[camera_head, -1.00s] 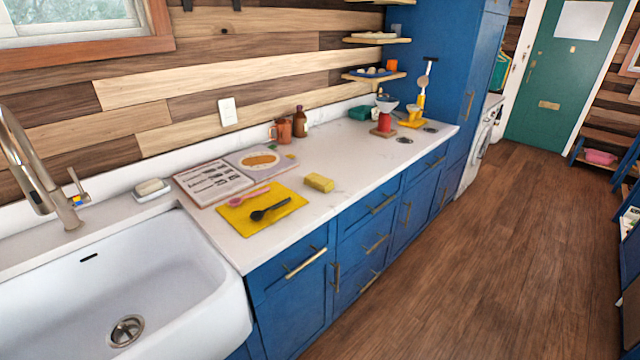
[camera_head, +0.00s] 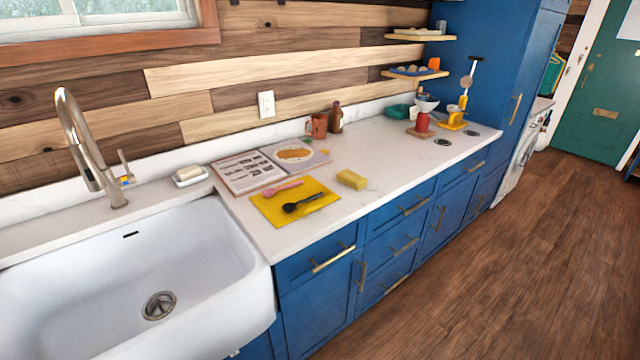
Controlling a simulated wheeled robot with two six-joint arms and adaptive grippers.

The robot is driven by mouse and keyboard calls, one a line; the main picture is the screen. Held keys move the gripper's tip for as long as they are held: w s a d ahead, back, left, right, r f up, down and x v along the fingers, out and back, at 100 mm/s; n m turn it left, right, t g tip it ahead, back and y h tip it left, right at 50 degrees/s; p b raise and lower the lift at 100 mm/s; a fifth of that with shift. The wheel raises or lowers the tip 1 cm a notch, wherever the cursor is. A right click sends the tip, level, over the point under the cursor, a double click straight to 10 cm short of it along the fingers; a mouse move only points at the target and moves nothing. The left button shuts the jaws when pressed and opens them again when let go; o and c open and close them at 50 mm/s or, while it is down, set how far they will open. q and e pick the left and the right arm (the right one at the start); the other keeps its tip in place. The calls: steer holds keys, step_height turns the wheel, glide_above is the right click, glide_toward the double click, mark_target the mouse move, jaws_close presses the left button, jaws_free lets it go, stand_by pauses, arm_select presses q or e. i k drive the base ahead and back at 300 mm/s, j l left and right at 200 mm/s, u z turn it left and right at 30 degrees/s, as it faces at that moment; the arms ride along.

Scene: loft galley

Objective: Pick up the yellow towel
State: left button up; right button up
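A flat yellow sheet (camera_head: 325,196), which looks like the yellow towel or a mat, lies on the white counter to the right of the sink. A black spoon (camera_head: 304,203) and a pink spoon (camera_head: 284,188) lie on it. A small yellow block (camera_head: 352,179), like a sponge or a folded cloth, lies apart to its right; I cannot tell which of the two is the towel. Neither of my grippers is in view.
The white sink (camera_head: 90,290) and tap (camera_head: 85,150) are at the left. An open cookbook (camera_head: 248,172) lies behind the sheet. A brown mug (camera_head: 317,125) and bottle (camera_head: 336,117) stand near the wall. The wooden floor (camera_head: 500,260) before the blue cabinets is clear.

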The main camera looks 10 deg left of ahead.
mark_target(357, 182)
steer(key=i+l+u, duration=0.1)
steer(key=i+l, duration=0.2)
steer(key=i+l+u, duration=0.1)
steer(key=i+l, duration=0.2)
steer(key=l, duration=0.15)
steer(key=i+l, duration=0.3)
steer(key=i+l+u, duration=0.15)
steer(key=l, duration=0.3)
steer(key=i, duration=0.1)
